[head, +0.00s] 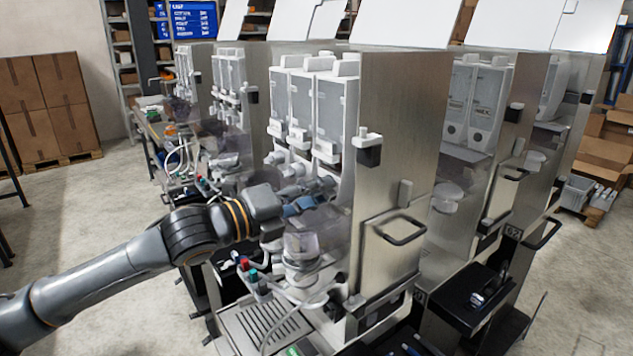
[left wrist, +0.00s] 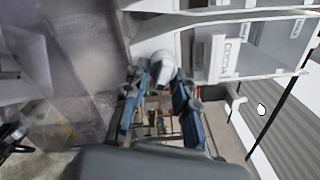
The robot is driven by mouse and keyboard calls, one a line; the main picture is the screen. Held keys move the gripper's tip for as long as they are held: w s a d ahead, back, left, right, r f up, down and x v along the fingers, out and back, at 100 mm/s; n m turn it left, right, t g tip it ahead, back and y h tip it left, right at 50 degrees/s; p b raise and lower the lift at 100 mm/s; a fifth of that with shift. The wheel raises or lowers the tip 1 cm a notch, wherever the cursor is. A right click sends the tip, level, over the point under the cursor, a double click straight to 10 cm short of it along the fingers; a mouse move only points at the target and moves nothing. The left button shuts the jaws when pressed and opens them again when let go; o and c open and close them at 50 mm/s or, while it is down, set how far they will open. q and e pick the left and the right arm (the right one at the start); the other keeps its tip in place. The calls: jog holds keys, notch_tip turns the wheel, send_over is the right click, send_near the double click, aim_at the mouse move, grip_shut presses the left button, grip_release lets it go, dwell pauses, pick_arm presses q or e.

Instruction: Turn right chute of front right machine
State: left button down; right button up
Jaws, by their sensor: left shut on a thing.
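The front machine has several white canisters (head: 327,105) in a row, beside a tall brushed-steel side panel (head: 400,140). Pale chutes (head: 293,170) stick out below the canisters. My left gripper (head: 322,192) reaches in from the left below the rightmost canister, and its fingers hide most of the right chute. In the left wrist view, the blue fingers of my left gripper (left wrist: 161,82) stand on either side of the white rounded chute (left wrist: 160,64) and are shut on it. The turn angle of the chute is hard to tell. My right gripper is not in view.
A clear mixing bowl (head: 302,245) and hoses sit just below my left gripper. A drip grate (head: 262,322) lies under them. A door handle (head: 402,230) juts from the steel panel. More machines stand behind and to the right. Open floor lies at the left.

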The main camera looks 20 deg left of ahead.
pick_arm(q)
jog(key=shift+f+m+p, duration=0.15)
jog(key=shift+m+p, duration=0.2)
jog(key=shift+m, duration=0.15)
jog(key=c, duration=1.4)
grip_release()
